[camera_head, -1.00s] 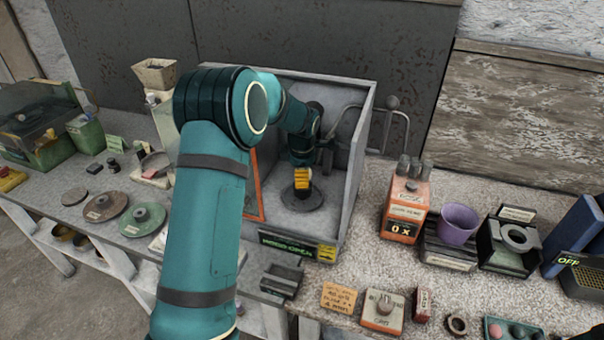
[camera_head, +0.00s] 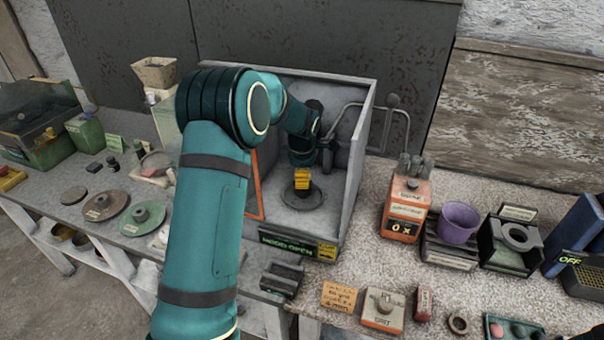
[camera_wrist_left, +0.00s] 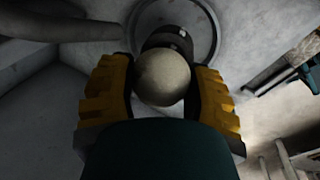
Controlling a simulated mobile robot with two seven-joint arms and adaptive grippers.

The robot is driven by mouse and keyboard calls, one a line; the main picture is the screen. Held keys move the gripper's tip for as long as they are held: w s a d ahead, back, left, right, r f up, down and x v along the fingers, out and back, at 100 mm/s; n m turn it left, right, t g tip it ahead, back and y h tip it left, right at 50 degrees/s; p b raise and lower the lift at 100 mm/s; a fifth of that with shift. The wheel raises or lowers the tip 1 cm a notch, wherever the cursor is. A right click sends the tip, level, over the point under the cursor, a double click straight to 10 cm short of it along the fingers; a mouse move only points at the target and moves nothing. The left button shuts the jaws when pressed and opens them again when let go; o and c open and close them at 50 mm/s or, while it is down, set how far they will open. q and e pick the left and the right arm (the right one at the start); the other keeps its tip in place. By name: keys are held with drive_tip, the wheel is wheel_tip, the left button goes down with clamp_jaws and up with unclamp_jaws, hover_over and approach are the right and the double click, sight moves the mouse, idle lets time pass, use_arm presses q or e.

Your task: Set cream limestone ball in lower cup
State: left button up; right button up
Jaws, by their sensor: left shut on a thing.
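The cream limestone ball (camera_wrist_left: 163,78) is pale and round between the two yellow fingers of my left gripper (camera_wrist_left: 160,90) in the left wrist view. My left gripper is shut on it. In the head view the yellow fingers (camera_head: 302,180) are inside the open-fronted grey hood, above a round grey base (camera_head: 302,201), and the ball is hidden there. In the wrist view a dark round fitting (camera_wrist_left: 170,40), which may be the lower cup, shows just beyond the ball, within a round rim (camera_wrist_left: 212,30). I cannot tell whether ball and fitting touch.
The hood's right wall (camera_head: 354,160) stands close beside my gripper. A bent pipe (camera_head: 405,115) is at its right. An orange box (camera_head: 406,208), a purple cup (camera_head: 458,222) and a dark ring stand (camera_head: 512,240) are on the bench to the right. Grinding discs (camera_head: 107,204) lie left.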

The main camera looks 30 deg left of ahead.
use_arm(q)
drive_tip(key=shift+f+b, duration=0.5)
drive_tip(key=shift+f, duration=0.25)
drive_tip(key=o, duration=1.2)
drive_tip(key=shift+r, duration=0.15)
drive_tip(key=shift+r+p, duration=1.35)
drive_tip(key=shift+r, duration=0.6)
drive_tip(key=shift+f, duration=0.15)
